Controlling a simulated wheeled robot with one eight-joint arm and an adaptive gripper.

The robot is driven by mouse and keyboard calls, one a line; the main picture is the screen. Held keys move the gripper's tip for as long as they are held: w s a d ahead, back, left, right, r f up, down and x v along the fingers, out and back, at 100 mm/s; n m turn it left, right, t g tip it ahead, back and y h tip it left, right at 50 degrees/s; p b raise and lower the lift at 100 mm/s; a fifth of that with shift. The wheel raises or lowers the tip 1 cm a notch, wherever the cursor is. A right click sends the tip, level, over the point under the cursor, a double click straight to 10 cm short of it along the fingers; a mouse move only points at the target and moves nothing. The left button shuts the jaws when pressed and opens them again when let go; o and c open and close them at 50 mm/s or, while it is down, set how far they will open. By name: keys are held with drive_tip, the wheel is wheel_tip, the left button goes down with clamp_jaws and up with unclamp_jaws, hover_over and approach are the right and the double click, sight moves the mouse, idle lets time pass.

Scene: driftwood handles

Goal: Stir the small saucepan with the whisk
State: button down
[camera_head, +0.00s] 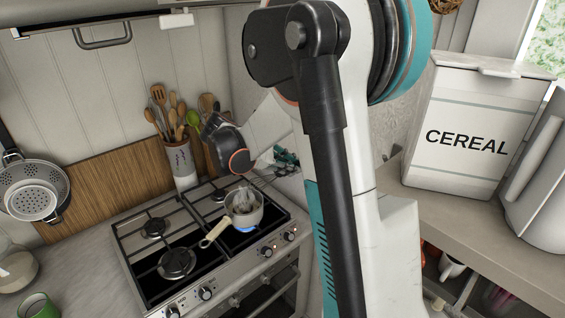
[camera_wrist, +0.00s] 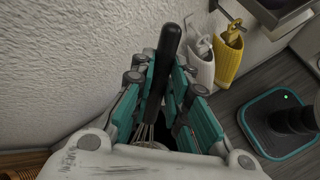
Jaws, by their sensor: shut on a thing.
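The small saucepan (camera_head: 246,215) is light metal with a pale handle toward the lower left. It sits on the stove's right front burner, with a blue flame under it. The whisk's wire head (camera_head: 243,200) shows at the saucepan's mouth, apparently inside it. In the wrist view, my gripper (camera_wrist: 171,80) is shut on the whisk's black handle (camera_wrist: 168,45), with teal fingers on both sides. The whisk's wires (camera_wrist: 147,132) run down below the fingers. The saucepan is mostly hidden there. In the head view, my arm covers much of the middle.
The stove (camera_head: 155,255) has other burners clear. A utensil crock (camera_head: 181,163) stands behind it near the wall. A cereal box (camera_head: 465,130) stands on the right counter. A green mug (camera_head: 38,306) is at lower left. A yellow pot holder (camera_wrist: 229,55) hangs on the wall.

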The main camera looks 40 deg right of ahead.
drive_tip(key=shift+s+d+f+b, duration=0.55)
drive_tip(key=shift+s+d+f, duration=0.7)
drive_tip(key=shift+s, duration=0.8)
drive_tip(key=w+a+f+b, duration=0.5)
drive_tip(key=w+f+b, duration=0.1)
drive_tip(key=w+f, duration=0.1)
drive_tip(key=shift+w+f+b, duration=0.25)
drive_tip(key=shift+w+b, duration=0.05)
drive_tip(key=shift+w, duration=0.2)
drive_tip(key=shift+d, duration=0.1)
